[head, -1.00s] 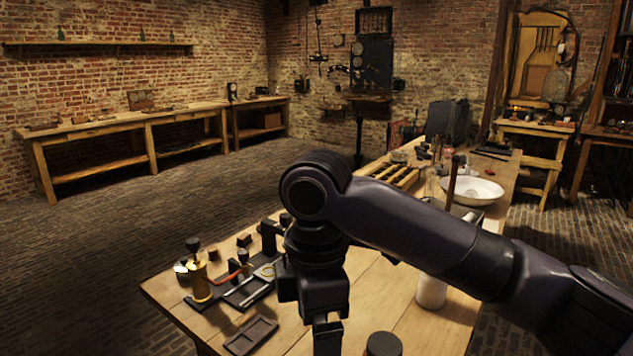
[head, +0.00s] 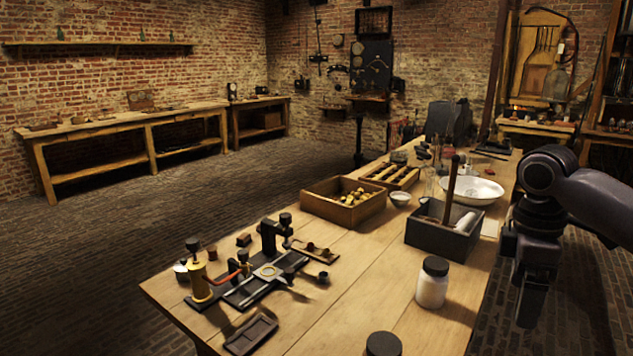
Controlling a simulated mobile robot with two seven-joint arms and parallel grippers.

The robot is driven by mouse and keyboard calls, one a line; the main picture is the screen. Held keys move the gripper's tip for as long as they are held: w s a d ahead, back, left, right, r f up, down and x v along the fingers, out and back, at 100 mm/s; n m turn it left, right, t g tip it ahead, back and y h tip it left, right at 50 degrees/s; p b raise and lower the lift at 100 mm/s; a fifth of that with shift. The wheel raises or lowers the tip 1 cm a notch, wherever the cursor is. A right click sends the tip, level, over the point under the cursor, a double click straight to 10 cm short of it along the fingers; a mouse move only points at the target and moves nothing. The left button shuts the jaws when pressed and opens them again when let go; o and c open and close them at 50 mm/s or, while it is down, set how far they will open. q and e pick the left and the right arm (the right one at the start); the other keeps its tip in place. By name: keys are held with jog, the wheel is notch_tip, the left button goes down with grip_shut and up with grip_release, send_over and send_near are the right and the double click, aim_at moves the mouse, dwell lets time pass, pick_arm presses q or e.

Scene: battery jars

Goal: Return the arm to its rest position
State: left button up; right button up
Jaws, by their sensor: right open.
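My right arm comes in from the right edge in the head view. Its gripper (head: 530,300) points down beside the right edge of the wooden table (head: 345,265), over the brick floor. The gripper is open and I see nothing in it. It is apart from the table and from the jars on it. A white jar with a black lid (head: 432,284) stands upright on the table to the left of the gripper. Another black lid (head: 383,345) shows at the bottom edge, with its lower part cut off. My left gripper is not in view.
A black box (head: 440,240) with a rod in it and a white bowl (head: 472,190) stand near the table's right edge. A wooden box (head: 343,203) holds small brass-coloured pieces. Black and brass apparatus (head: 265,272) stands at the left. The table's front middle is clear.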

jog(key=s+d+m, duration=0.2)
jog(key=d, duration=0.6)
notch_tip(320, 180, down, 19)
jog(key=w+m+t, duration=0.1)
jog(key=t, duration=0.2)
jog(key=s+f+t, duration=0.4)
jog(key=s+f, duration=0.3)
jog(key=f, duration=0.3)
jog(key=s+a+f+n+t+y, duration=0.1)
jog(key=s+a+f+t+y, duration=0.15)
jog(key=s, duration=0.85)
jog(key=s+a+m+t+p, duration=0.1)
jog(key=a+m, duration=0.7)
jog(key=a, duration=0.9)
jog(key=shift+s+y+p, duration=0.35)
jog(key=shift+p, duration=0.25)
